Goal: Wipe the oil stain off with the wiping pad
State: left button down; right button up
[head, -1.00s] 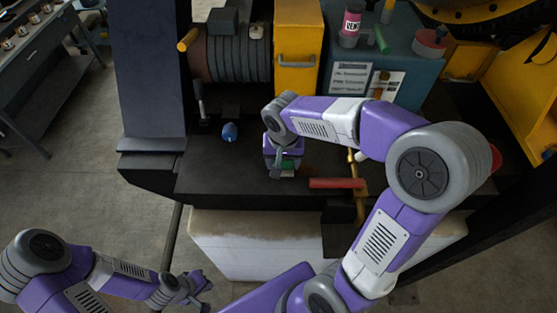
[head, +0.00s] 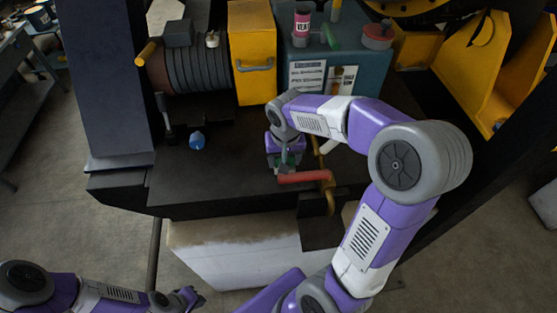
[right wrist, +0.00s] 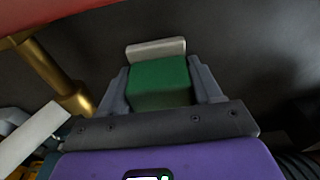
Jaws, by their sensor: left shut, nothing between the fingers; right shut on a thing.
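My right gripper (right wrist: 160,90) is shut on the wiping pad (right wrist: 160,84), a green block with a pale grey strip along its far edge. In the head view the right gripper (head: 286,165) is low over the dark bench top (head: 215,180), just behind a red handle. I cannot tell whether the pad touches the surface. No oil stain stands out on the dark surface in either view; the arm and gripper hide part of it. My left gripper (head: 190,298) is shut and empty at the lower left, away from the bench.
The red handle (head: 304,177) on a brass valve (head: 328,190) is close to the right gripper. A blue object (head: 197,141) lies on the bench at left. A yellow box (head: 252,55) and a teal cabinet (head: 310,65) with a pink bottle (head: 302,22) stand behind.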

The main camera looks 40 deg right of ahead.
jog(key=shift+s+d, duration=0.35)
jog(key=shift+d, duration=0.4)
jog(key=shift+s+d+r+p, duration=0.15)
jog(key=shift+d+r+p, duration=0.05)
jog(key=shift+p, duration=0.1)
notch_tip(320, 180, up, 2)
jog(key=shift+r+p, duration=0.25)
jog(key=shift+p, duration=0.4)
notch_tip(320, 180, up, 3)
jog(key=shift+p, duration=1.25)
jog(key=shift+r, duration=1.1)
